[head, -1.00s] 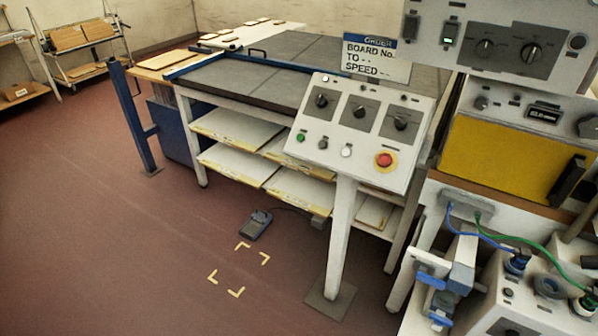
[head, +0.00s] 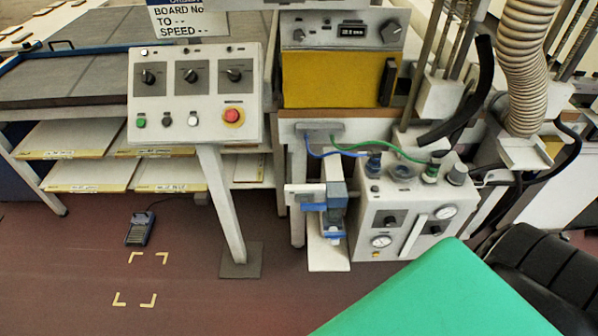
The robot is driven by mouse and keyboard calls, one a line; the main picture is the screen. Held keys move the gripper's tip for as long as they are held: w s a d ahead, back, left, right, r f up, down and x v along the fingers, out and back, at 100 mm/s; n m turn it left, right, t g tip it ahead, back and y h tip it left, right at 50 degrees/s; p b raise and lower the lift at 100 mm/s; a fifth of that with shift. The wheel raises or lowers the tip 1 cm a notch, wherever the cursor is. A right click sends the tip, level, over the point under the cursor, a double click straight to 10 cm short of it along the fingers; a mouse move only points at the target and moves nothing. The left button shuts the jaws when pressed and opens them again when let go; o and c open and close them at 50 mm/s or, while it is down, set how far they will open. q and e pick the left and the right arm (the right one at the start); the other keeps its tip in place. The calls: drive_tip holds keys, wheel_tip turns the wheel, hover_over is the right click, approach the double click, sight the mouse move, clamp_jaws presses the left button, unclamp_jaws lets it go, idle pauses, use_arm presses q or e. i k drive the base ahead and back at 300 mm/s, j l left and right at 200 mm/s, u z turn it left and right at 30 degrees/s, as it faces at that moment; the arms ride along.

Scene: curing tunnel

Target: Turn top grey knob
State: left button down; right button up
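Several knobs are in view in the head view, and I cannot tell which one is the top grey knob. A small grey knob (head: 299,34) sits at the left of the yellow-fronted unit (head: 331,79), with a larger dark grey knob (head: 391,31) at its right end. Another grey knob (head: 457,174) stands on top of the white gauge box (head: 408,205), beside the green-ended hose. The gauge box front has dark knobs (head: 391,220) and two dials. Neither of my grippers is in view.
A sloped panel (head: 188,68) on a post carries three dark knobs and a red button (head: 233,116). A blue clamp (head: 325,199) stands left of the gauge box. A large green surface (head: 440,298) fills the lower right. The floor at left is mostly clear.

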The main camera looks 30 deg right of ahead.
sight(458, 171)
drive_tip(key=z, duration=1.9)
